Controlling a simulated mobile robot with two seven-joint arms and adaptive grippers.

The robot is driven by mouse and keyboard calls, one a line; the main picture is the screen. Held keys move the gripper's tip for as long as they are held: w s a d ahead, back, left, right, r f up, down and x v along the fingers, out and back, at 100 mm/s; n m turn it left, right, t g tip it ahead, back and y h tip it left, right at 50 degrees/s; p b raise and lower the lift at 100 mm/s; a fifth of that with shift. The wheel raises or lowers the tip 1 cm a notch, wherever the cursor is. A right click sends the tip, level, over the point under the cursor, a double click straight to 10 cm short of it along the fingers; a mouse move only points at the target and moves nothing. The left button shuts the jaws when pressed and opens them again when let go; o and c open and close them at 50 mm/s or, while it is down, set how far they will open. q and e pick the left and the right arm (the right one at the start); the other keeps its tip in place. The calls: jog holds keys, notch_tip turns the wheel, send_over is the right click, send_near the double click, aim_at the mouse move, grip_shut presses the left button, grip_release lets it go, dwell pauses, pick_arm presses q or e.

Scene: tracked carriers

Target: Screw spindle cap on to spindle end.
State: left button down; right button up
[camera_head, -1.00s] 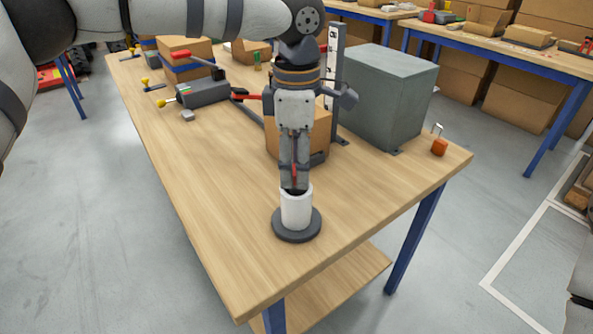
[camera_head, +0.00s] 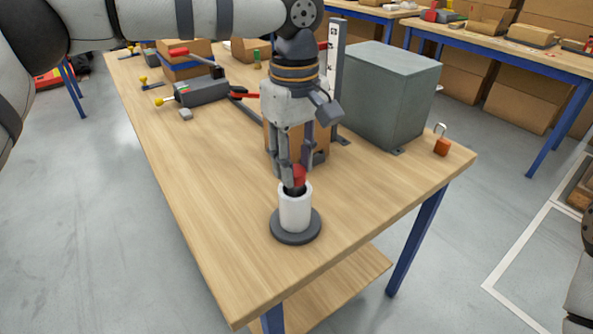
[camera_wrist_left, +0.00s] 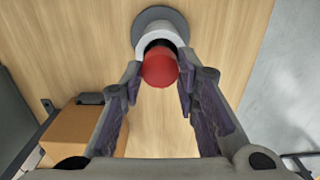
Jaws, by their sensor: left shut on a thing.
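The red spindle cap (camera_head: 299,174) is at the mouth of a white upright cylinder (camera_head: 295,212), the spindle end, which stands on a round dark base (camera_head: 288,239) near the table's front. My left gripper (camera_head: 293,179) points down and is shut on the cap. In the left wrist view, the cap (camera_wrist_left: 159,69) lies between the fingertips (camera_wrist_left: 159,82), over the dark opening of the white cylinder (camera_wrist_left: 145,46). How far the cap sits in the opening is hidden. My right gripper is not in view.
A cardboard box (camera_head: 272,143) and a grey metal block (camera_head: 390,95) stand behind the spindle. A grey clamp-like tool (camera_head: 203,92) lies at the back left, and an orange padlock (camera_head: 442,147) at the right edge. The wooden table (camera_head: 200,200) is clear left of the spindle.

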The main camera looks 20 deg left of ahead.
pick_arm(q)
jog(key=m, duration=0.4)
jog(key=shift+f, duration=0.2)
jog(key=m, duration=0.5)
jog(key=shift+r+m+b, duration=0.1)
jog(key=shift+m+b, duration=0.25)
jog(key=shift+m, duration=0.05)
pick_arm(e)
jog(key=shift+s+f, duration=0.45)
pick_arm(q)
jog(key=m, duration=1)
jog(key=shift+b, duration=0.3)
jog(key=c, duration=1.2)
grip_release()
jog(key=shift+s, duration=0.1)
jog(key=shift+c, duration=0.2)
jog(key=shift+r, duration=0.1)
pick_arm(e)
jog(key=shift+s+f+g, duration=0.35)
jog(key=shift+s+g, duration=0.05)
